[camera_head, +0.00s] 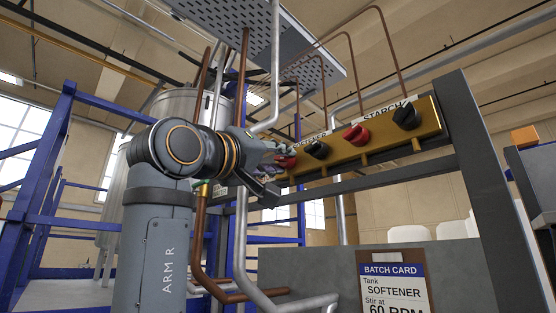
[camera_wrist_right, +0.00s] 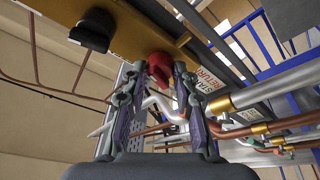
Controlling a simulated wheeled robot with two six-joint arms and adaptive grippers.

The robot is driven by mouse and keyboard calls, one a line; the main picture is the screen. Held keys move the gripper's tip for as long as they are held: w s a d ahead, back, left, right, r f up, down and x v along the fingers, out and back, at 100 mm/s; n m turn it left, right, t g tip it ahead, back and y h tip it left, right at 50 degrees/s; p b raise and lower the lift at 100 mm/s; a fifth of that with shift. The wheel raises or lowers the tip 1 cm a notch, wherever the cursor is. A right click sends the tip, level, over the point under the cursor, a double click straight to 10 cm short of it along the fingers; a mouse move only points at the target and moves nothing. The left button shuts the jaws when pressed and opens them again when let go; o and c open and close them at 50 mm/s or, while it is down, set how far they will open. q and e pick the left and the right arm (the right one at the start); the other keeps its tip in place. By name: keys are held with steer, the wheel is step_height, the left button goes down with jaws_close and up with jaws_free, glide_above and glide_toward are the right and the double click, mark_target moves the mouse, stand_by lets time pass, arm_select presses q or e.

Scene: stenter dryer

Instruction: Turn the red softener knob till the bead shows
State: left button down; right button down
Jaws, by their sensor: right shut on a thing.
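The red softener knob (camera_head: 286,161) is the leftmost knob on a brass bar, below the SOFTENER label (camera_head: 311,140). My right gripper (camera_head: 277,160) reaches it from the left and partly covers it. In the right wrist view, the red knob (camera_wrist_right: 160,66) sits between the fingertips of my right gripper (camera_wrist_right: 158,75), which is shut on it. I cannot make out a bead. My left gripper is not in view.
The brass bar (camera_head: 384,140) also carries a black knob (camera_head: 318,149), another red knob (camera_head: 357,135) and another black knob (camera_head: 406,116) to the right. Copper and steel pipes run below and beside my arm. A batch card (camera_head: 394,288) reads SOFTENER, 60 RPM.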

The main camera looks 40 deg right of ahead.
steer(key=shift+w+m+g+h, duration=0.15)
steer(key=shift+m+g, duration=0.3)
steer(key=shift+m, duration=0.65)
steer(key=shift+s+m+g+h, duration=0.1)
steer(key=shift+m+g+h, duration=0.25)
steer(key=shift+m, duration=0.75)
steer(key=shift+m+g, duration=0.3)
steer(key=c, duration=1)
jaws_free()
steer(key=shift+w, duration=0.1)
steer(key=shift+c, duration=0.2)
